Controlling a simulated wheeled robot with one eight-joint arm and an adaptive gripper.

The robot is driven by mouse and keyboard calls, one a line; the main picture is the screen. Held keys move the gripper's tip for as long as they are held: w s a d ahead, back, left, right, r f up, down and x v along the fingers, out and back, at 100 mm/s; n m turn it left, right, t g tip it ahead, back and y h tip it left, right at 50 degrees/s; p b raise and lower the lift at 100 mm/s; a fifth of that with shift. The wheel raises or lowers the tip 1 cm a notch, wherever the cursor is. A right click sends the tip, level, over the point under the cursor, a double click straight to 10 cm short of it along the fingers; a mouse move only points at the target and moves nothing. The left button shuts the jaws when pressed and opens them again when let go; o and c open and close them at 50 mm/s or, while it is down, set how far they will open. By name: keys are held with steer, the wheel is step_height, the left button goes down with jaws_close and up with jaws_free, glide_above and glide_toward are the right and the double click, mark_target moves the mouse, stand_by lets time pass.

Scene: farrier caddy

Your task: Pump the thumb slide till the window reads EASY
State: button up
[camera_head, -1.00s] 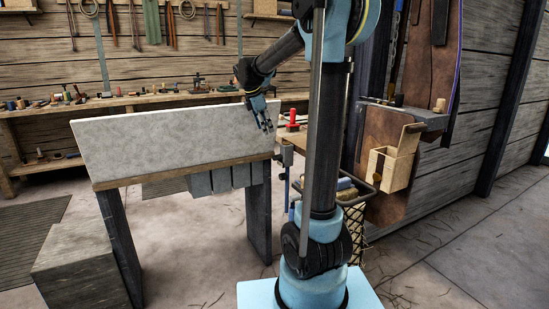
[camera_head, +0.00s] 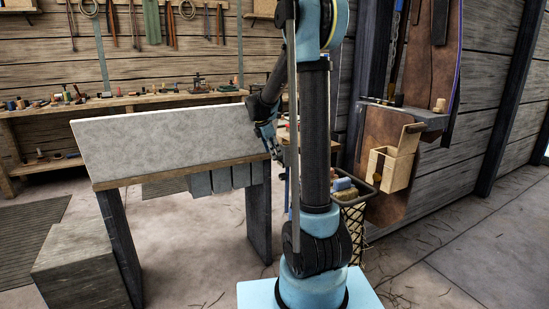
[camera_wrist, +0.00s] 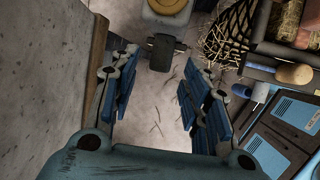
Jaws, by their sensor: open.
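My gripper (camera_wrist: 155,80) is open in the wrist view, with nothing between its blue and black fingers but floor below. In the head view my gripper (camera_head: 273,146) hangs at the right end of the pale upright board, partly hidden by my arm. I cannot make out the thumb slide or a window reading EASY in either view. A blue-marked panel (camera_wrist: 296,110) lies at the right of the wrist view, right of my fingers; its small lettering is unreadable. A blue-handled tool (camera_wrist: 260,92) lies beside it, apart from my fingers.
The pale board (camera_head: 170,140) stands on a bench close to my gripper's left. A wooden box (camera_head: 392,168) hangs on the leather-backed wall. Open floor lies in front.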

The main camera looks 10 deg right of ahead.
steer(key=shift+x, duration=1.9)
